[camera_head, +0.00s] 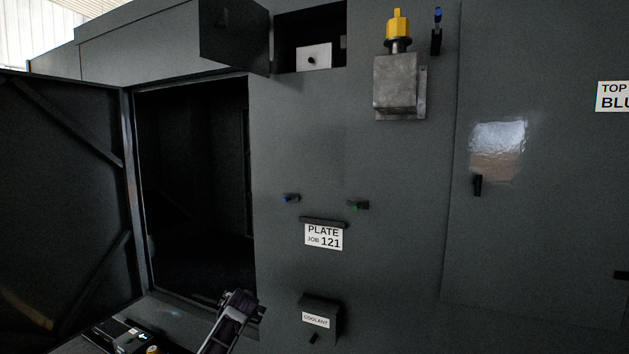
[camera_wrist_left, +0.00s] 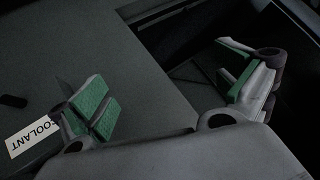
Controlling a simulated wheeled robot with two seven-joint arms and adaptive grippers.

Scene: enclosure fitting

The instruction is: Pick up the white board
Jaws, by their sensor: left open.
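A white board (camera_head: 314,57) with a small dark knob stands inside an open recess high in the dark grey enclosure. A second white piece, a plate lettered PLATE JOB 121 (camera_head: 324,236), is on the enclosure's front under a dark strip. My left gripper (camera_head: 238,301) is low, near the bottom right corner of the large open doorway, well below the recess and apart from both white pieces. In the left wrist view my gripper (camera_wrist_left: 166,88) has its green-padded fingers spread wide with nothing between them. My right gripper is out of view.
A large door (camera_head: 65,190) stands open at left beside a dark cavity. A small open door (camera_head: 234,35) flanks the recess. A grey box with a yellow knob (camera_head: 398,30), a COOLANT box (camera_head: 318,317) and small blue and green knobs (camera_head: 358,205) stick out from the front.

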